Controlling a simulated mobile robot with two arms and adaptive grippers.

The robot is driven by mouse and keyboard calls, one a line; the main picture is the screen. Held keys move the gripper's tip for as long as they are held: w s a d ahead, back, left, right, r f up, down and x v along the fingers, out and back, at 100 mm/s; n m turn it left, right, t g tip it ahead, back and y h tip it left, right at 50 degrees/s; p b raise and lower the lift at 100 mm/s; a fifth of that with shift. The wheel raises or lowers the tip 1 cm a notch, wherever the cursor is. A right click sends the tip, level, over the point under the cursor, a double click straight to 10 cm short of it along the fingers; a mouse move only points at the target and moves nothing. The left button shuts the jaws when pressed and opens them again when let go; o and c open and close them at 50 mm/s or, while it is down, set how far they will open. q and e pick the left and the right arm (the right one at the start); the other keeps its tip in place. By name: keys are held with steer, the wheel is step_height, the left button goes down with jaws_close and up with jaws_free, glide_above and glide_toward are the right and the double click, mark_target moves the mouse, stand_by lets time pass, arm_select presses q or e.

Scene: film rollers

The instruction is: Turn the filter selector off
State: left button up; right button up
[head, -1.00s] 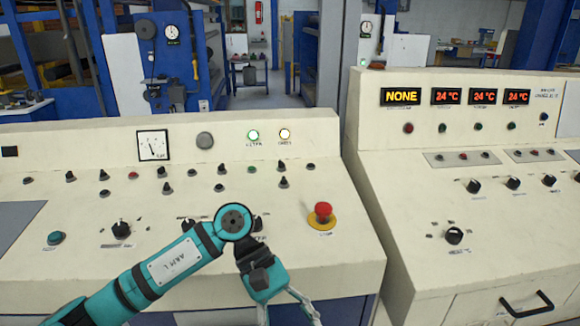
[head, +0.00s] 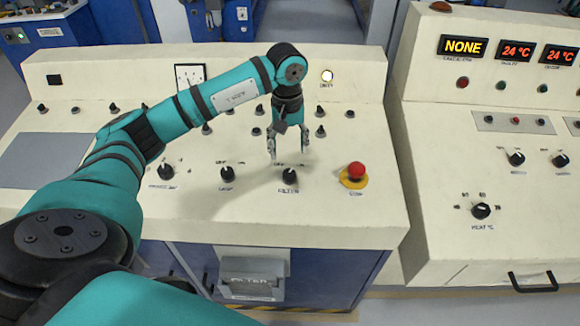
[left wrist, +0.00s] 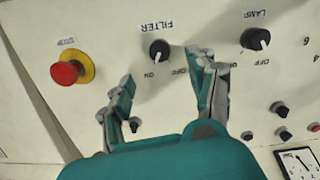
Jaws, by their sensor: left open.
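The filter selector (head: 289,176) is a black rotary knob on the cream console, above its FILTER label. In the left wrist view the selector (left wrist: 159,49) shows ON and OFF marks beside it; its small white mark seems to lean toward ON, but this is hard to tell. My left gripper (head: 288,154) points down just above and behind the knob, fingers apart and empty. In the left wrist view the left gripper (left wrist: 161,72) has its fingertips on either side of the knob's near side, apart from it. My right gripper is not in view.
The lamp knob (head: 227,173) is left of the selector. The red stop button (head: 356,171) on its yellow base is to the right. Several small toggles stand behind the gripper. A second console (head: 440,150) with displays stands at the right.

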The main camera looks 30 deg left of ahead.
mark_target(289, 172)
arm_select(q)
step_height(289, 172, down, 10)
steer(key=shift+d+p, duration=0.1)
steer(key=shift+p, duration=1)
steer(key=shift+c, duration=0.2)
steer(key=c, duration=1.1)
